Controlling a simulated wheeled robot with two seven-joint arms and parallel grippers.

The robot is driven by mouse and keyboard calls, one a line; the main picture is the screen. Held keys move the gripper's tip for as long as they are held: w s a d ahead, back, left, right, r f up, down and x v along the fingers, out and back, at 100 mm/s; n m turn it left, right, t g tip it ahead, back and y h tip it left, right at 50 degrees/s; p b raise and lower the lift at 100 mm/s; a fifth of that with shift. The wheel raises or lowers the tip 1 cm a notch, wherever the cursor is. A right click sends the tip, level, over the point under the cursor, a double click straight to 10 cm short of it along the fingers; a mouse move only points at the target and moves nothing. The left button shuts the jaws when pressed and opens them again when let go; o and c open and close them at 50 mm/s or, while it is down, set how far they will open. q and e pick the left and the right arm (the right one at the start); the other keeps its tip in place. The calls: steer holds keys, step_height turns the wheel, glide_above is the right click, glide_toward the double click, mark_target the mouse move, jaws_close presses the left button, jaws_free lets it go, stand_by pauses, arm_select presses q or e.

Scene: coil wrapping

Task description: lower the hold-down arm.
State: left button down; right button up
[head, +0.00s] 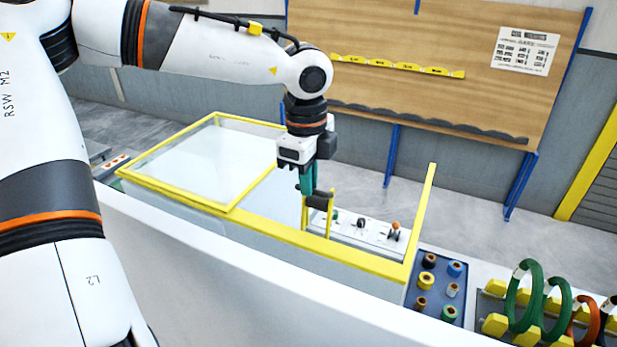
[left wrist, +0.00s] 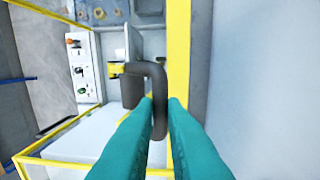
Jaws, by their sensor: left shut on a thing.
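In the head view my left gripper (head: 314,196) points down over the front yellow edge of the wrapping machine. Its teal fingers are close together on a dark part there. In the left wrist view the same fingers (left wrist: 161,104) are shut on a dark grey bent bar (left wrist: 157,72), seemingly the grip of the hold-down arm. The bar bends over to a thicker dark end at the left, beside a small yellow piece (left wrist: 117,68). The fingers hide part of the bar. My right gripper is not in view.
The machine has a yellow-framed clear panel (head: 200,158) and a white control panel (head: 372,236) with knobs. A blue tray (head: 413,300) of small rolls and a rack with green coils (head: 519,300) stand at the right. A yellow post (head: 424,205) rises nearby.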

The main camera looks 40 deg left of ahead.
arm_select(q)
steer(key=w+a+f+b, duration=0.1)
steer(key=w, duration=0.6)
steer(key=w+a+f+g+b, duration=0.1)
steer(key=w+a+f, duration=0.1)
steer(key=w, duration=0.5)
steer(key=shift+a+f, duration=0.15)
